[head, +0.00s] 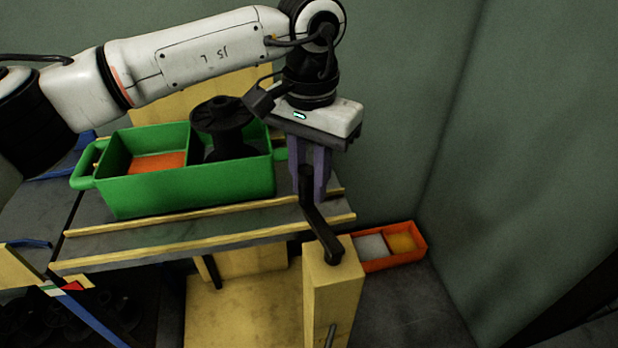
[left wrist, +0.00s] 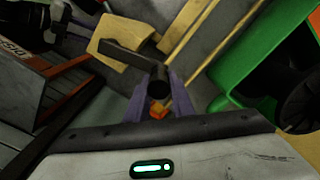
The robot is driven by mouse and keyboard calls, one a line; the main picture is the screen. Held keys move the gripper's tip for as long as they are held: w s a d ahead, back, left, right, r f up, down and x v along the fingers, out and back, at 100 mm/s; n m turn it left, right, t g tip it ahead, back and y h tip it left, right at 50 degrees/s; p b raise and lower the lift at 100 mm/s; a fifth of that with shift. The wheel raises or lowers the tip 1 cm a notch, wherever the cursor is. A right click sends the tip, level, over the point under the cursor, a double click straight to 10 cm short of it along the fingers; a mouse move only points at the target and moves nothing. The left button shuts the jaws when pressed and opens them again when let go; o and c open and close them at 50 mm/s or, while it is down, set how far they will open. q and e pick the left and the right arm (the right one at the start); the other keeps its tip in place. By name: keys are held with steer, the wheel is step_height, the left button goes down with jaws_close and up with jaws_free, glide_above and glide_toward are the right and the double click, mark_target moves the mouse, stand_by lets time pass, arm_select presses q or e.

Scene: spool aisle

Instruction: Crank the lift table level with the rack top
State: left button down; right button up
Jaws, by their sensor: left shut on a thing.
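The lift table (head: 200,230) has a grey top with yellow rails and carries a green tote (head: 190,190). Its black crank (head: 322,232) sits on a yellow post (head: 333,285), with its upright grip at the far end of the arm. My left gripper (head: 308,180) points down and is shut on the crank's grip. In the left wrist view the crank arm (left wrist: 125,58) runs from the grip between my fingers (left wrist: 160,95) to the post. The rack (head: 30,212) is at the left; its top is partly hidden by my arm and the tote.
A black spool (head: 222,118) stands in the tote's right compartment, and an orange piece (head: 157,163) lies in the left. An orange bin (head: 420,240) with grey and yellow contents sits behind the post. Green walls close the back and right. A red, white and green marker (head: 72,287) shows near the rack.

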arm_select(q)
steer(key=shift+s+d+f, duration=0.2)
steer(key=shift+s+d, duration=0.05)
steer(key=shift+s, duration=0.15)
steer(key=c, duration=1.6)
jaws_free()
steer(key=shift+d, duration=0.1)
steer(key=shift+o, duration=0.2)
steer(key=shift+r, duration=0.15)
steer(key=shift+w, duration=0.1)
steer(key=shift+r, duration=0.15)
step_height(320, 180, up, 10)
steer(key=shift+p, duration=0.3)
